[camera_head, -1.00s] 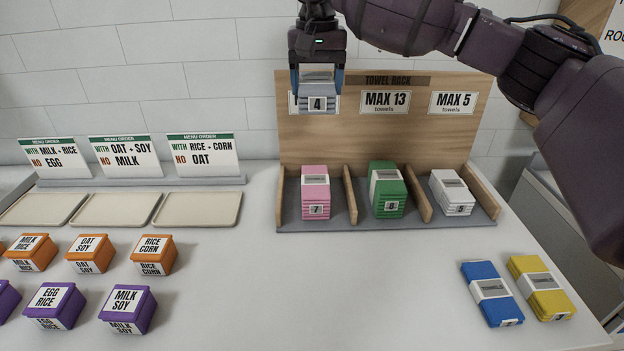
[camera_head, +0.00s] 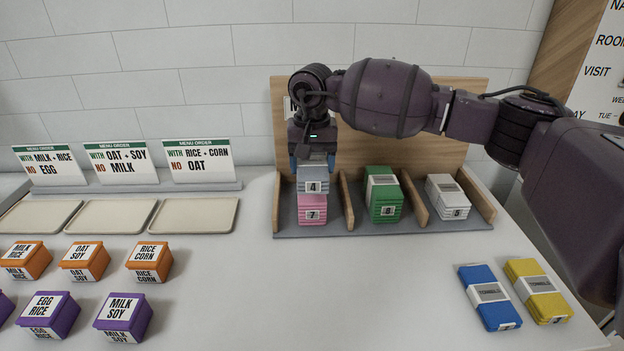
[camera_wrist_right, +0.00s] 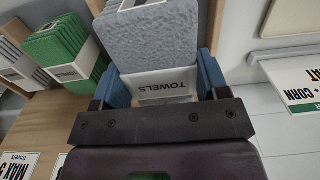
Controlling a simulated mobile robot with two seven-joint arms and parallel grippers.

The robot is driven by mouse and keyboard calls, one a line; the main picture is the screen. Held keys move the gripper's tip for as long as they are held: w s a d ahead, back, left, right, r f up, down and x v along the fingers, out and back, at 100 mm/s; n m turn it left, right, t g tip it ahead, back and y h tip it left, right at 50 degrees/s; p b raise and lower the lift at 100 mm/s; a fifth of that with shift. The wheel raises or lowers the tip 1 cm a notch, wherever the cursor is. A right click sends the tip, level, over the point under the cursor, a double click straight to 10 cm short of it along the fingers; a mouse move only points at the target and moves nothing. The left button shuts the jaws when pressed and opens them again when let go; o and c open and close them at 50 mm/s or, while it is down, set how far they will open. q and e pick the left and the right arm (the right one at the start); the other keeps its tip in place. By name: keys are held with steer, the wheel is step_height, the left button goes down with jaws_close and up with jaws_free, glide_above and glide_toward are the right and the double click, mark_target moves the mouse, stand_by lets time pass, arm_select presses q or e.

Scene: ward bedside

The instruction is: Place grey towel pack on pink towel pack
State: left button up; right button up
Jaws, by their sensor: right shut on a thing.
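The grey towel pack (camera_head: 313,183), labelled 4, is between the fingers of my right gripper (camera_head: 313,165), which is shut on it. In the head view it sits directly above the pink towel pack (camera_head: 312,207), labelled 7, in the left bay of the towel rack (camera_head: 380,233). The two packs look lined up and touching, though a small gap cannot be ruled out. The right wrist view shows the grey pack (camera_wrist_right: 152,45) between the blue fingers of the right gripper (camera_wrist_right: 158,88); the pink pack is hidden there. My left gripper is not in view.
A green pack (camera_head: 383,196) and a white pack (camera_head: 447,198) fill the other bays, beside wooden dividers (camera_head: 414,200). Blue (camera_head: 489,298) and yellow (camera_head: 538,291) packs lie front right. Trays (camera_head: 115,216) and several orange and purple boxes (camera_head: 124,316) stand left. The front middle counter is clear.

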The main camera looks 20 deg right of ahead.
mark_target(312, 162)
steer(key=shift+f, duration=2.1)
steer(key=shift+f, duration=0.2)
steer(key=o, duration=1)
steer(key=shift+c, duration=0.2)
steer(key=shift+r, duration=0.15)
steer(key=shift+r, duration=0.25)
step_height(312, 162, up, 12)
steer(key=shift+f, duration=0.15)
